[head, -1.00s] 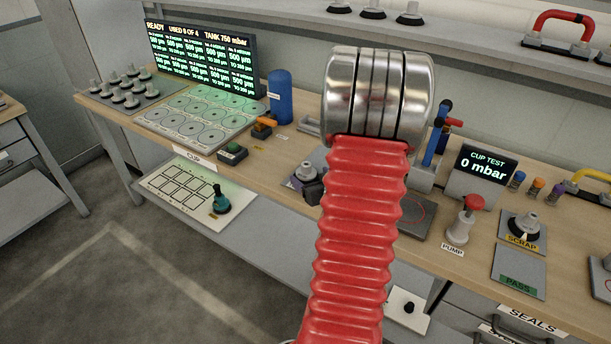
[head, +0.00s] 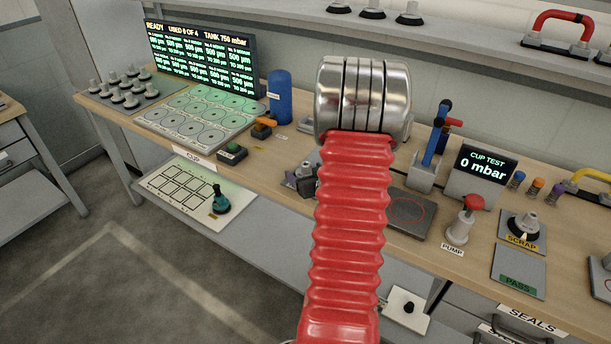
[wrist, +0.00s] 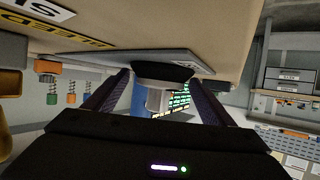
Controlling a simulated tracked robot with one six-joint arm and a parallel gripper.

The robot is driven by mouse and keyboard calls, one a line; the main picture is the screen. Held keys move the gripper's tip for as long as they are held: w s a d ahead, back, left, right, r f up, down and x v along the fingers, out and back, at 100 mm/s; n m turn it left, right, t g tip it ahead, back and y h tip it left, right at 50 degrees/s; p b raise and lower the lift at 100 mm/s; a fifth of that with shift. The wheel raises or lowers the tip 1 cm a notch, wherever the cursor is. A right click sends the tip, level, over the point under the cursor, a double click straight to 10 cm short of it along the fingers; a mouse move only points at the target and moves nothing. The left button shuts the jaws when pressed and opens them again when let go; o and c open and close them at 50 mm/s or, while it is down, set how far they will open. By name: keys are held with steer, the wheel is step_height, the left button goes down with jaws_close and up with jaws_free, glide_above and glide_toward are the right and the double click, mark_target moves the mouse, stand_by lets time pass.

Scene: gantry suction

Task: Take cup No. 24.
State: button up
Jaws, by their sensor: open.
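A suction cup (wrist: 157,98) with a dark rim and pale grey stem stands on a grey plate (wrist: 95,58) in the wrist view, which is upside down. My gripper (wrist: 158,80) is open, with one dark finger on each side of this cup. I cannot tell whether the fingers touch it. My arm hides most of that spot. No number can be read on the cup.
Several cups stand on a grey rack (head: 140,98) at the far left, beside a tray of ringed places (head: 165,131). A blue cylinder (head: 279,97) stands behind. Right of my arm are a red-topped pump (head: 461,222), the cup test screen (head: 484,166) and a scrap plate (head: 509,236).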

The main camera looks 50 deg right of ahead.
steer(key=shift+c, duration=0.2)
steer(key=c, duration=1.1)
steer(key=shift+o, duration=0.2)
steer(key=shift+r, duration=0.15)
steer(key=shift+r, duration=4.9)
